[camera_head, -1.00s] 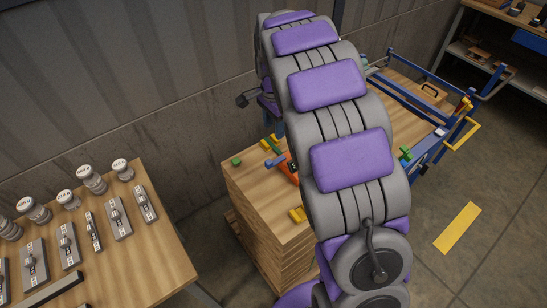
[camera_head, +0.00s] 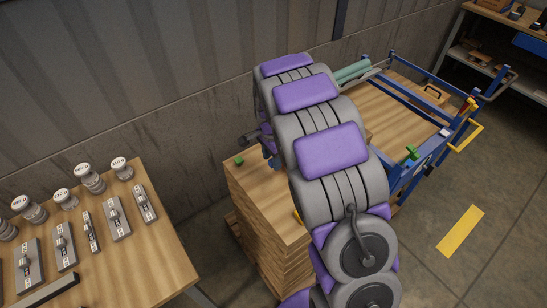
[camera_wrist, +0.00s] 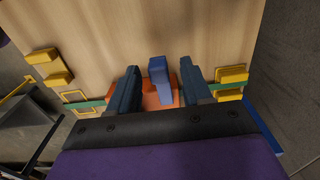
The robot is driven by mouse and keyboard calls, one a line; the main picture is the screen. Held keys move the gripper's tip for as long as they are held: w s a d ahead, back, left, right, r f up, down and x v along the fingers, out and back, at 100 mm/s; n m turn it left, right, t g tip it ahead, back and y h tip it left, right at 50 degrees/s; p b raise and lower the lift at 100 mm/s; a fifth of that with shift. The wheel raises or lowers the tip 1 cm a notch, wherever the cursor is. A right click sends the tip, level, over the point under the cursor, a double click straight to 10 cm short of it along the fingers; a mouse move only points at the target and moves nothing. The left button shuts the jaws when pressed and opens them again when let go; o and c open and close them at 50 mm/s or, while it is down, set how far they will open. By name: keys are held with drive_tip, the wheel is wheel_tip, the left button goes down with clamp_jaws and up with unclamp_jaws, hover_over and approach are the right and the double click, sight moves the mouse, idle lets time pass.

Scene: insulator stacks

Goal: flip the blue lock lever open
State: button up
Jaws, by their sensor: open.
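The blue lock lever (camera_wrist: 159,80) stands up from an orange base (camera_wrist: 155,100) on the wooden surface in the wrist view. My gripper (camera_wrist: 160,68) is open, with one dark finger on each side of the lever. Narrow gaps show between the fingers and the lever, so it is not gripped. The lever's lower end and part of the base are hidden by my gripper. In the head view my arm hides the lever and base, above the wooden stack (camera_head: 262,215).
Yellow blocks (camera_wrist: 232,75) and green strips (camera_wrist: 85,106) flank the lever. A blue-railed cart (camera_head: 425,160) stands right of the stack. A left table (camera_head: 150,235) holds several grey weights and metal parts. A wall runs behind. Floor is clear at right.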

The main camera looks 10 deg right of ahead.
drive_tip(key=shift+a, duration=0.55)
drive_tip(key=shift+d, duration=0.95)
drive_tip(key=c, duration=0.8)
drive_tip(key=shift+a, duration=0.35)
clamp_jaws()
